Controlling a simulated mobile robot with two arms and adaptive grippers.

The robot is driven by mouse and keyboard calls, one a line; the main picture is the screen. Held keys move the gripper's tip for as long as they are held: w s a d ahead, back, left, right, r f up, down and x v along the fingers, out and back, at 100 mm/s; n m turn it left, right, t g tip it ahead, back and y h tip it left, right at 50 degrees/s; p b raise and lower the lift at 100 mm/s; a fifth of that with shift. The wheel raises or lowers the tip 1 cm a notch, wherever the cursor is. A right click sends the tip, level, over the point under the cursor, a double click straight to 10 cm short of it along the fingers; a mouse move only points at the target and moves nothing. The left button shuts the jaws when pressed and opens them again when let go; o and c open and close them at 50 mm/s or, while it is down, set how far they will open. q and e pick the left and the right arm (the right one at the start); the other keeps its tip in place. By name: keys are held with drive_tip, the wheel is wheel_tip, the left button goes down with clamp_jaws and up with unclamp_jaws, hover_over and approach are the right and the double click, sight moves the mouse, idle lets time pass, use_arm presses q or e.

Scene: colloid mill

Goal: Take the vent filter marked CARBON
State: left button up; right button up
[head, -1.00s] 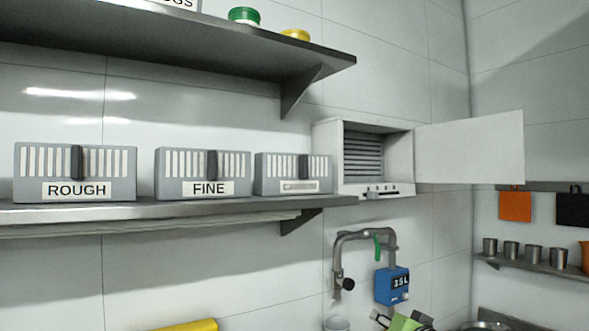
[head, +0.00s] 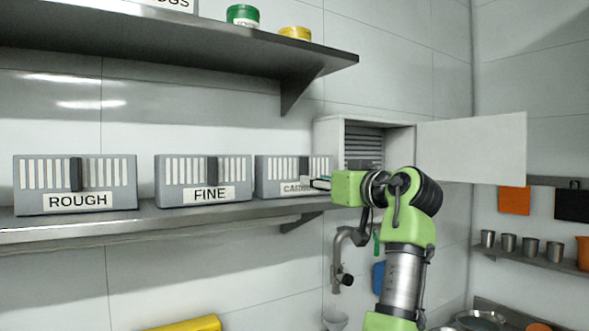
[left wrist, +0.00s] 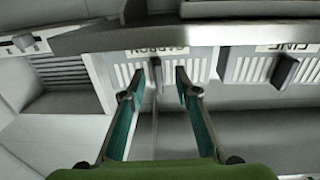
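The vent filter marked CARBON (head: 267,172) is a grey box with a white slatted front and a dark upright handle. It stands on the shelf, right of the others, its label partly hidden by my left gripper (head: 318,183). The left wrist view is upside down and shows the CARBON filter (left wrist: 198,64) with its handle (left wrist: 156,74). There my left gripper (left wrist: 155,86) is open, its fingers pointing at the filter. The handle appears between the fingertips or just beyond them, with no visible grip on it. My right gripper is not in view.
Filters marked FINE (head: 173,180) and ROUGH (head: 30,180) stand left on the same shelf (head: 150,220). An open vent housing (head: 328,150) with its door (head: 470,147) swung right is close beside CARBON. An upper shelf (head: 200,45) overhangs them.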

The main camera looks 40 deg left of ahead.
sight(298, 176)
use_arm(q)
drive_tip(key=shift+w+a+r, duration=0.1)
drive_tip(key=shift+w+a, duration=0.05)
drive_tip(key=shift+a, duration=0.15)
drive_tip(key=p+x, duration=0.4)
drive_tip(key=shift+w+a, duration=0.15)
drive_tip(key=shift+w, duration=0.15)
drive_tip(key=shift+a, duration=0.25)
drive_tip(key=shift+d, duration=0.15)
clamp_jaws()
